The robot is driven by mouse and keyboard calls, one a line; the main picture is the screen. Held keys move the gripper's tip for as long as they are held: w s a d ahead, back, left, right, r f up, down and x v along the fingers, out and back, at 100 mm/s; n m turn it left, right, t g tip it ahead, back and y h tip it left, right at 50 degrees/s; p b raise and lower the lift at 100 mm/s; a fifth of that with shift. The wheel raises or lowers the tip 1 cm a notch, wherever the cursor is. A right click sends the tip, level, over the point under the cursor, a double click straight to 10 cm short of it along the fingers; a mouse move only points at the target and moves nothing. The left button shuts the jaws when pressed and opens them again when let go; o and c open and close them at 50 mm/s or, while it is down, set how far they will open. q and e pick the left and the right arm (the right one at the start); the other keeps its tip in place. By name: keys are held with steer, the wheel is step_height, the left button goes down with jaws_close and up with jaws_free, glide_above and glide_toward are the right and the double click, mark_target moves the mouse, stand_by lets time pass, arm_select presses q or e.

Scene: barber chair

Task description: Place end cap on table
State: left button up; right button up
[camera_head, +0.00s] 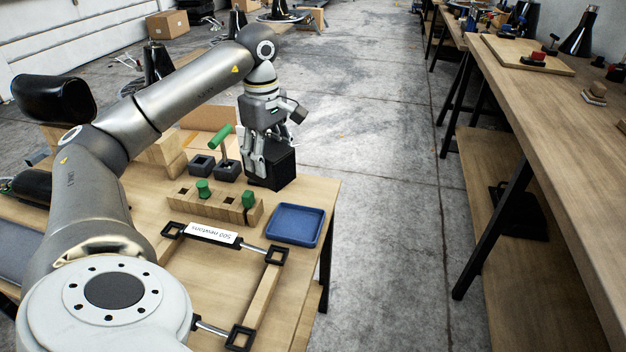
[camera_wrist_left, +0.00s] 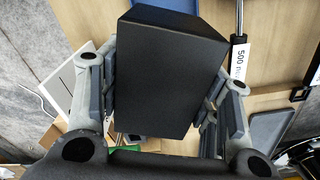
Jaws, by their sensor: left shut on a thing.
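A black box-shaped block (camera_head: 272,168), probably the end cap, is at the far right corner of the near wooden table (camera_head: 325,190). My left gripper (camera_head: 262,168) points down and is shut on it. In the left wrist view the block (camera_wrist_left: 165,75) fills the middle, between the two fingers. I cannot tell whether its underside touches the table. My right gripper is not in view.
A blue tray (camera_head: 295,225) lies just in front of the block. A wooden strip with green pegs (camera_head: 215,203), a green-handled tool (camera_head: 222,140) and a frame with black corners (camera_head: 240,337) are nearby. A long workbench (camera_head: 560,150) stands right, across open floor.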

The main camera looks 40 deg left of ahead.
arm_select(q)
steer(key=w+f, duration=0.3)
steer(key=w, duration=0.1)
steer(key=w+f, duration=0.3)
steer(key=w, duration=0.1)
steer(key=w+f, duration=0.3)
steer(key=w, duration=0.2)
steer(key=shift+a, duration=0.15)
steer(key=shift+w+f, duration=0.25)
steer(key=shift+w+f+b, duration=0.1)
steer(key=shift+f+b, duration=0.25)
steer(key=shift+f, duration=1.35)
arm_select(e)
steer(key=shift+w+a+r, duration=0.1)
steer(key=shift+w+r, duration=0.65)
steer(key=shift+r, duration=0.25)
arm_select(q)
steer(key=o, duration=1.4)
steer(key=shift+f, duration=0.1)
